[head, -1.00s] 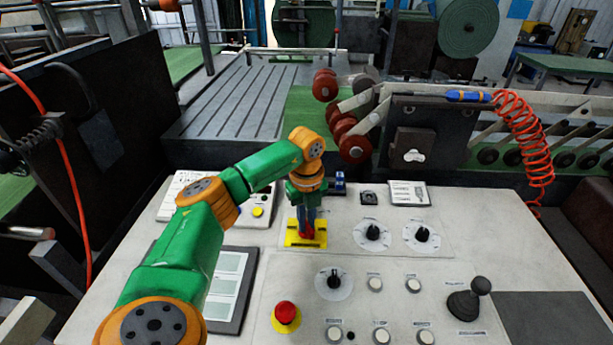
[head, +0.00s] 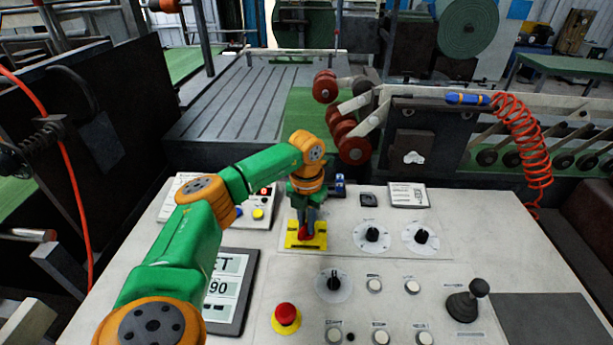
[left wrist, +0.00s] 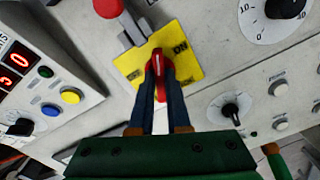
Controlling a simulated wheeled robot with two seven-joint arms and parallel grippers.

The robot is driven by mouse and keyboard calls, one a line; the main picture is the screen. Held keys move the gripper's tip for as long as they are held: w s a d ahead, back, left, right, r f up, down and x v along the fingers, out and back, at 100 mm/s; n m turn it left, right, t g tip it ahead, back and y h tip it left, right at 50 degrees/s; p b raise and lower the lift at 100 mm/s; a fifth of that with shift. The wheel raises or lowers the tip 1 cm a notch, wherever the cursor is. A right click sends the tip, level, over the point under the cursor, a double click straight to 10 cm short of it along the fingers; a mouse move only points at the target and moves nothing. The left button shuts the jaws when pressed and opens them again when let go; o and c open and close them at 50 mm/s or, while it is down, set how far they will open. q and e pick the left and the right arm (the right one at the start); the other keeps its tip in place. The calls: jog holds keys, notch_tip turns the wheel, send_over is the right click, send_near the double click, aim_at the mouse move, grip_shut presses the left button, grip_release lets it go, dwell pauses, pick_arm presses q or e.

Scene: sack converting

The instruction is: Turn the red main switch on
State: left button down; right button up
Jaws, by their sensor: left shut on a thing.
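The red main switch (left wrist: 158,66) is a red handle on a yellow plate (left wrist: 188,66) in the control panel. The plate bears an "ON" mark at its upper right in the left wrist view; the other marks are hard to read. My left gripper (left wrist: 161,88) reaches down over the switch, its two dark fingers shut on the handle from both sides. In the head view the gripper (head: 306,222) hides much of the red handle, above the yellow plate (head: 293,240). My right gripper is not in view.
The panel holds a red emergency button (head: 286,314), black dials (head: 372,235), white push buttons and a joystick (head: 468,300). A screen (head: 232,290) left of the button shows large characters. A box (left wrist: 45,85) with lit red digits stands beside the switch.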

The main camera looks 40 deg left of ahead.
pick_arm(q)
jog(key=shift+m, duration=1.7)
jog(key=shift+w+m, duration=0.1)
jog(key=shift+m, duration=0.2)
jog(key=c, duration=0.9)
grip_release()
jog(key=shift+r, duration=0.1)
notch_tip(320, 180, up, 7)
jog(key=shift+b, duration=0.9)
